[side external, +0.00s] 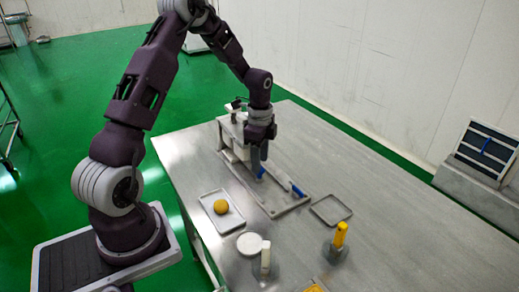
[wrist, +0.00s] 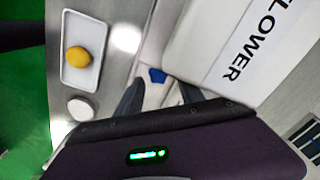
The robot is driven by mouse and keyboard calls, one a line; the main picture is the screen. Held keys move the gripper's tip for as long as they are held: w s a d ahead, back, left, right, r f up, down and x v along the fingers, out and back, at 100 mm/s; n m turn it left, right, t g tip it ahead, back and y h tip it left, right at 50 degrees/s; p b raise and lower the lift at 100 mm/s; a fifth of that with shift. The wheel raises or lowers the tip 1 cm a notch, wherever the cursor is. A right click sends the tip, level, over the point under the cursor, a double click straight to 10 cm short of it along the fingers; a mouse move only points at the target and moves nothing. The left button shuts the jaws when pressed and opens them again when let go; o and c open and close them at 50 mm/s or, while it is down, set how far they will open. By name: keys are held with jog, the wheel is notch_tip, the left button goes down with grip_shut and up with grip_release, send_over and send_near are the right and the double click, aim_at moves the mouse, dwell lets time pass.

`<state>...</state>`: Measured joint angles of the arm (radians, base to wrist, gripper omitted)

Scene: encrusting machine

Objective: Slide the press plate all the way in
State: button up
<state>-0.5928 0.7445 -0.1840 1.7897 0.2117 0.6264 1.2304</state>
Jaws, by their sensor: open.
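The encrusting machine (side external: 232,135) stands on the steel table, with a long metal tray-like base running out toward the front right. In the wrist view its white body with the word "FLOWER" (wrist: 235,50) fills the upper right. My gripper (side external: 258,163) points down over the base, close to the machine body. In the wrist view my gripper (wrist: 160,90) has its two dark fingers spread apart. A blue part (side external: 261,172) shows at the fingertips; a blue part also shows just beyond the fingers (wrist: 157,75). A second blue piece (side external: 297,190) sits farther along the base. I cannot make out the press plate's outline.
A tray (side external: 231,222) with an orange-yellow ball (side external: 221,206) lies left of the base. A white round disc (side external: 249,243), a white-topped item (side external: 265,258) and a yellow-topped item (side external: 340,235) stand in front. An empty tray (side external: 342,202) lies right.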

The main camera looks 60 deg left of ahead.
notch_tip(320, 180, up, 10)
dwell(0.3)
jog(key=s+d+r+n+t+y, duration=0.1)
jog(key=s+d+r+n+t, duration=0.15)
jog(key=s+d+r, duration=0.5)
jog(key=s+d+r+n+t, duration=0.1)
jog(key=s+d+r+n, duration=0.1)
jog(key=s+d+n, duration=0.2)
jog(key=s+d+r+n+t+h, duration=0.1)
jog(key=s+d+r+n+t, duration=0.1)
jog(key=s+d, duration=0.5)
jog(key=s+r+n, duration=0.1)
jog(key=s+n, duration=0.1)
jog(key=s, duration=0.2)
jog(key=shift+s+d, duration=0.15)
jog(key=shift+s, duration=0.15)
jog(key=shift+r, duration=0.15)
dwell(0.8)
